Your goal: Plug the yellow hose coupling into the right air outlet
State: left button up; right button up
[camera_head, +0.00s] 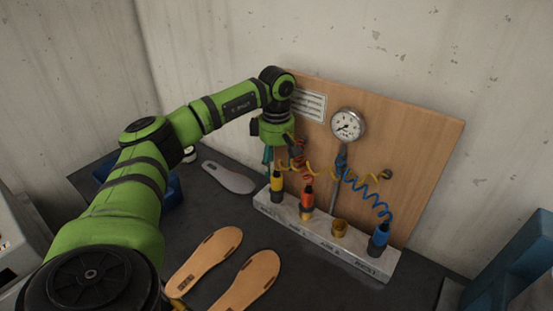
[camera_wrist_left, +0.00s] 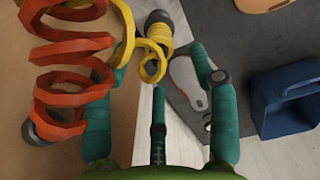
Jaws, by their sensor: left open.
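The yellow hose coupling (camera_head: 277,183) stands upright at the left end of the pale block (camera_head: 350,262), with a coiled yellow hose running to the board. In the left wrist view, the yellow coupling (camera_wrist_left: 157,30) shows near the top, beyond the fingertips. My left gripper (camera_head: 279,156) is open and empty just above the coupling; it also shows in the wrist view (camera_wrist_left: 153,78) with teal fingers spread. An empty brass outlet (camera_head: 339,229) sits on the block between the orange coupling (camera_head: 307,202) and the blue coupling (camera_head: 380,238). My right gripper is not visible.
A wooden board (camera_head: 425,140) with a gauge (camera_head: 348,125) stands behind the block. Red and blue coiled hoses hang close to the couplings. Tan soles (camera_head: 205,258) and a grey insole (camera_head: 228,177) lie on the dark bench. A blue bin (camera_wrist_left: 288,100) stands left of the block.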

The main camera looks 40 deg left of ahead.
aim_at(277, 169)
pick_arm(q)
jog(key=shift+f+b, duration=1.45)
jog(key=shift+f, duration=1.4)
jog(key=c, duration=1)
jog(key=shift+r, duration=0.1)
jog(key=shift+c, duration=0.2)
jog(key=shift+r, duration=0.1)
notch_tip(277, 169, up, 13)
jog(key=p, duration=1)
